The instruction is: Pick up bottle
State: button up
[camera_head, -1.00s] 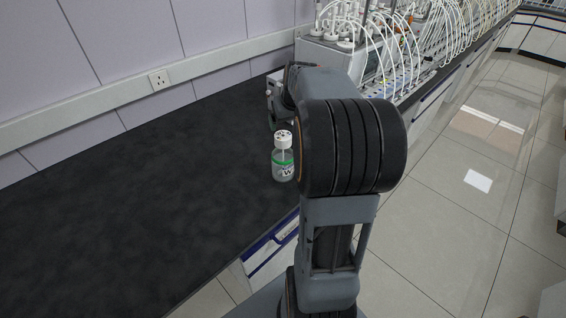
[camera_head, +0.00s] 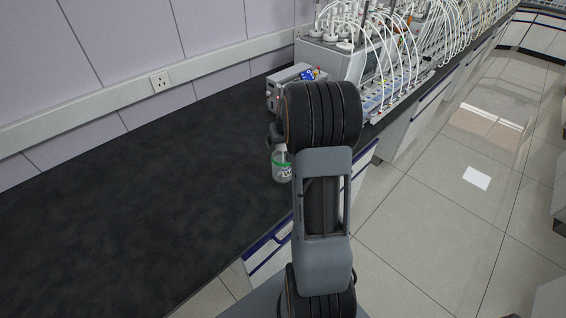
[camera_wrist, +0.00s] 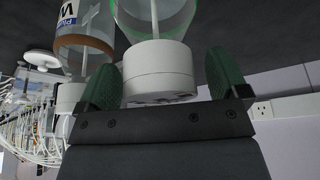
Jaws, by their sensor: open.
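A clear bottle with a green-edged label (camera_head: 281,168) stands on the dark bench, its cap mostly hidden by my arm in the head view. In the wrist view, which is upside down, its white cap (camera_wrist: 158,70) lies between the two green fingers of my gripper (camera_wrist: 164,80). The fingers are apart, with a visible gap on the right side of the cap; contact on the left cannot be told. In the head view my gripper (camera_head: 278,141) shows only partly, at the bottle's top. A second bottle with a brown band (camera_wrist: 84,42) stands beside it in the wrist view.
A grey box instrument (camera_head: 291,80) stands on the bench just behind my arm. A larger machine with many white tubes (camera_head: 345,58) is at the back. The bench (camera_head: 130,190) left of the bottle is clear. A wall socket (camera_head: 160,81) is behind it.

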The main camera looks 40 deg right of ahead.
jog(key=shift+w+f, duration=0.1)
jog(key=shift+f, duration=0.1)
jog(key=shift+c, duration=0.3)
jog(key=shift+r, duration=0.1)
grip_shut()
dwell(0.4)
